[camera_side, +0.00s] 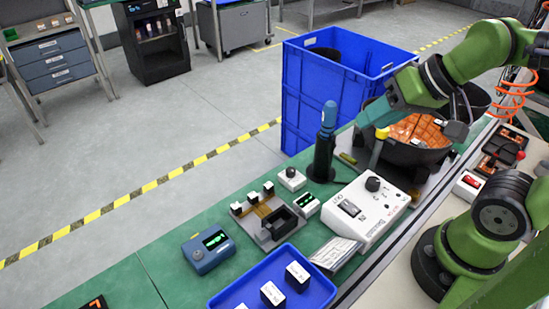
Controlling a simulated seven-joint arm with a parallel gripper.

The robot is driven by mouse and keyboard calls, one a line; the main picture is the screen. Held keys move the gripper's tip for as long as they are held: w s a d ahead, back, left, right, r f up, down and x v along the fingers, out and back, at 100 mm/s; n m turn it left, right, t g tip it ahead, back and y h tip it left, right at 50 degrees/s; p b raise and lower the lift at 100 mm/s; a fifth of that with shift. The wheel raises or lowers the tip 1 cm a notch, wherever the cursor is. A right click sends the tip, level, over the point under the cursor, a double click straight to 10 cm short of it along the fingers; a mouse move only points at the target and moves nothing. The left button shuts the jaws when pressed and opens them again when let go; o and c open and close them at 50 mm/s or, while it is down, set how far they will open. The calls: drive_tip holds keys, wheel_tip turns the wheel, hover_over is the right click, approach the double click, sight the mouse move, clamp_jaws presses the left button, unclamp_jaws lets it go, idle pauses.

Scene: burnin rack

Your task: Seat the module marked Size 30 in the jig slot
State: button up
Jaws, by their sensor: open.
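Modules with white labelled tops and dark bodies stand in a blue tray (322,291) at the front: one at the right (298,273), one in the middle (272,294), and one cut by the lower picture edge. Their print is too small to read, so I cannot tell which is Size 30. A grey jig (264,238) lies on the green bench behind the tray. It carries a black slot block (281,223), which looks empty, and brown strips with small white-topped blocks (252,197). My gripper (376,155) is open at the right, above the bench and well away from tray and jig. Its fingertips are small and partly unclear.
A white control box with a knob (365,208) stands right of the jig. A blue meter (208,249) sits at left. A black holder with an upright blue-topped tool (323,155) stands behind. A dark bowl of orange pieces (412,151) is near my gripper. A silver packet (336,252) lies near the tray.

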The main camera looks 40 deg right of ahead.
sight(299, 272)
drive_tip(key=shift+w+a+f+n+g+h, duration=1.1)
drive_tip(key=shift+a+g, duration=1.75)
drive_tip(key=shift+a, duration=2.6)
drive_tip(key=shift+w+a+f+n+g, duration=0.3)
drive_tip(key=shift+a+f+n+g, duration=0.5)
drive_tip(key=shift+a+f+g, duration=3.05)
drive_tip(key=shift+t, duration=0.9)
drive_tip(key=s+a+f, duration=0.1)
drive_tip(key=s+f, duration=0.1)
drive_tip(key=f, duration=0.1)
drive_tip(key=s+a+f, duration=0.1)
drive_tip(key=s+f, duration=0.1)
drive_tip(key=f, duration=0.2)
drive_tip(key=s+a+f, duration=0.1)
drive_tip(key=s+f, duration=0.1)
drive_tip(key=f, duration=0.2)
drive_tip(key=shift+s+a, duration=0.1)
drive_tip(key=shift+s, duration=0.05)
drive_tip(key=shift+r, duration=0.1)
clamp_jaws()
